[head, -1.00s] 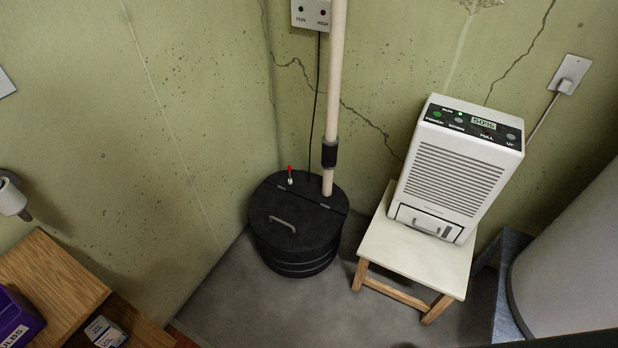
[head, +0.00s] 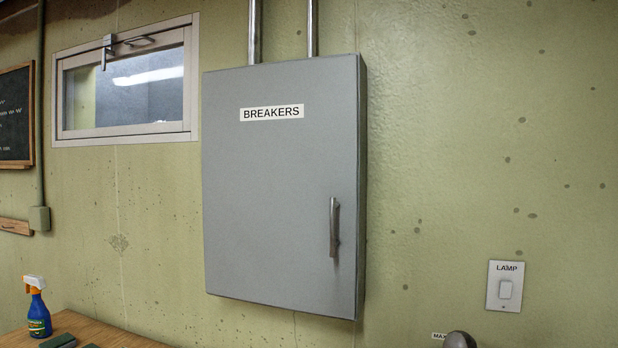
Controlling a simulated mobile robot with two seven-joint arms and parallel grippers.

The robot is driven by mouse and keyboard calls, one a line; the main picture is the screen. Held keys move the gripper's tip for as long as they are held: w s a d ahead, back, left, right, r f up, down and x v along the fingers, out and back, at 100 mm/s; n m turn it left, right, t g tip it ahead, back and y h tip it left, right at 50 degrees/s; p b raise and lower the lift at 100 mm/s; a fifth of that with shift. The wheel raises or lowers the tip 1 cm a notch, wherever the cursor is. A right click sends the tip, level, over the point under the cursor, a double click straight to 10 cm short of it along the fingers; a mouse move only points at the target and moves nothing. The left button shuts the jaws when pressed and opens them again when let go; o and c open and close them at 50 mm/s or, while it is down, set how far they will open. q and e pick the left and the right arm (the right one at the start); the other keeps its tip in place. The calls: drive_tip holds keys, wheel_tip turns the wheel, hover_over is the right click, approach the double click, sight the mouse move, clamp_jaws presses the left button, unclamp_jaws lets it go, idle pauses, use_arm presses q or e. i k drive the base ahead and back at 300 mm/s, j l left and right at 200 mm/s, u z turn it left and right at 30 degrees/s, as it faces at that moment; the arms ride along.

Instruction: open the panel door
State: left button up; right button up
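A grey breaker panel (head: 270,210) is mounted on the green wall in the middle of the head view. Its door looks shut, and a white label on it reads BREAKERS (head: 272,113). A vertical metal handle (head: 335,227) sits near the door's right edge. Neither of my fingered grippers can be made out in this view, and nothing touches the handle.
A wooden bench top (head: 85,332) with a blue spray bottle (head: 38,308) is at the lower left. A small window (head: 125,82) is left of the panel. A LAMP switch (head: 504,287) is at the lower right. A dark rounded object (head: 459,340) shows at the bottom edge.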

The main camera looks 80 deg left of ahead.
sight(279, 141)
drive_tip(key=u, duration=2.7)
